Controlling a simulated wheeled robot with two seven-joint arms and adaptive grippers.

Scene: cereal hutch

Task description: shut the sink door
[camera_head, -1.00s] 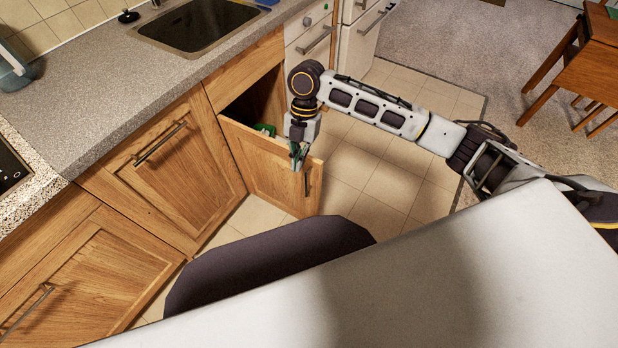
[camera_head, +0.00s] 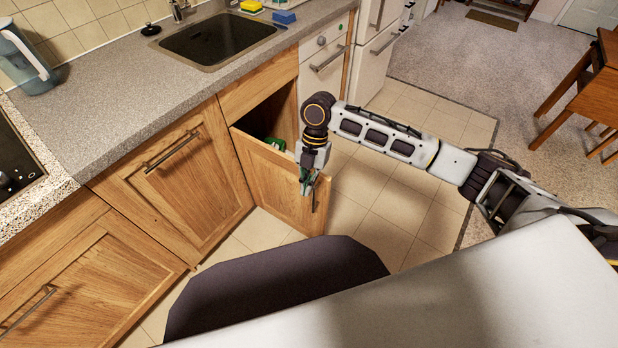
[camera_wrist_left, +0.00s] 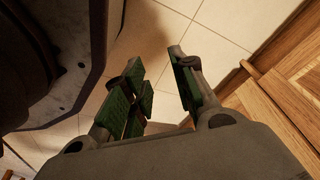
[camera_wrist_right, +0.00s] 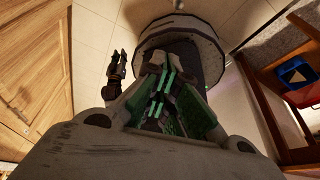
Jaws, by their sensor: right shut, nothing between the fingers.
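The sink door (camera_head: 270,178) is a wooden panel door below the sink (camera_head: 215,40). It stands open, swung out from the cabinet, with its bar handle (camera_head: 314,197) near the free edge. My right gripper (camera_head: 306,188) points down at the top of the door near that free edge; I cannot tell whether it touches. In the right wrist view its fingers (camera_wrist_right: 160,95) are together and empty. My left gripper (camera_wrist_left: 160,85) is open and empty in the left wrist view, above floor tiles, with wood at the right. It is not seen in the head view.
A green item (camera_head: 275,143) shows inside the open cabinet. Closed wooden doors (camera_head: 180,175) lie left of it, and white drawer fronts (camera_head: 325,65) to the right. The tiled floor (camera_head: 370,190) beyond the door is clear.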

